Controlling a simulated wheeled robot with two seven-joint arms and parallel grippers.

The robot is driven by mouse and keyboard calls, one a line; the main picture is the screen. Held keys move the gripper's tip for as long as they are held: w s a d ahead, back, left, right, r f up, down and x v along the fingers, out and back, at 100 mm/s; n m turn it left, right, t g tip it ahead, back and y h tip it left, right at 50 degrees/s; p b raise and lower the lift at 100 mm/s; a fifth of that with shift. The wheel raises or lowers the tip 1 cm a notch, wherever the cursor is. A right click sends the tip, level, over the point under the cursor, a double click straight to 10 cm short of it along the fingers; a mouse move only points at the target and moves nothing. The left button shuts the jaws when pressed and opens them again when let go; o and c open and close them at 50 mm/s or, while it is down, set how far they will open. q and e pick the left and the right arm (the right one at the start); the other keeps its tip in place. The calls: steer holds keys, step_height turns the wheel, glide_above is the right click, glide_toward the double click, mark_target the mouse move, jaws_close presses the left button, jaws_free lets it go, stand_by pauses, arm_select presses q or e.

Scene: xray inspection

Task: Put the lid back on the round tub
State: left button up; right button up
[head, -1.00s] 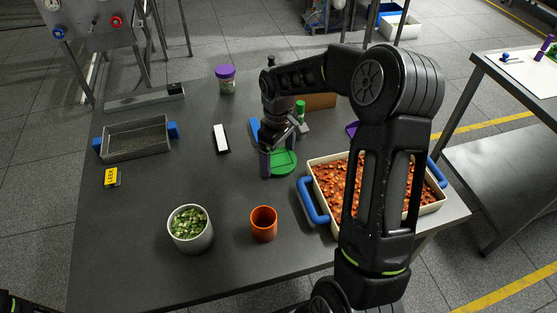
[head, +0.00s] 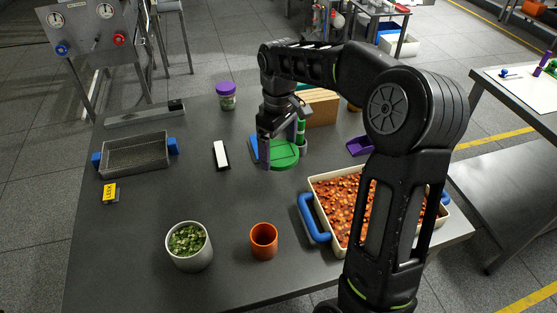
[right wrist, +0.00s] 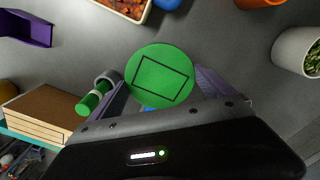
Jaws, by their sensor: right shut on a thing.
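The green round lid (head: 284,156), a flat disc with a dark rectangle outline on it, is at the middle of the table in the head view. It also shows in the right wrist view (right wrist: 160,72). My right gripper (head: 279,143) has its purple fingers on either side of the disc and is shut on it. Whether the lid clears the table is hard to tell. The white round tub (head: 190,262) stands open at the front left, filled with chopped green pieces, well away from the lid. My left gripper is not in view.
An orange cup (head: 264,243) stands right of the tub. A tray of orange pieces (head: 322,192) is at the right, partly behind my arm. A green cylinder (head: 301,130) and wooden block (head: 322,106) are close behind the lid. The table between lid and tub is clear.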

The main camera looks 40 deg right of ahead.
steer(key=shift+r, duration=0.4)
steer(key=shift+a+f, duration=0.1)
steer(key=w+a+f+m, duration=0.1)
steer(key=a+f, duration=0.1)
steer(key=a, duration=0.3)
steer(key=w+a+f+m, duration=0.1)
steer(key=a+f, duration=0.1)
steer(key=a, duration=0.4)
steer(key=w+a+f+m, duration=0.2)
steer(key=a, duration=0.4)
steer(key=shift+f, duration=0.15)
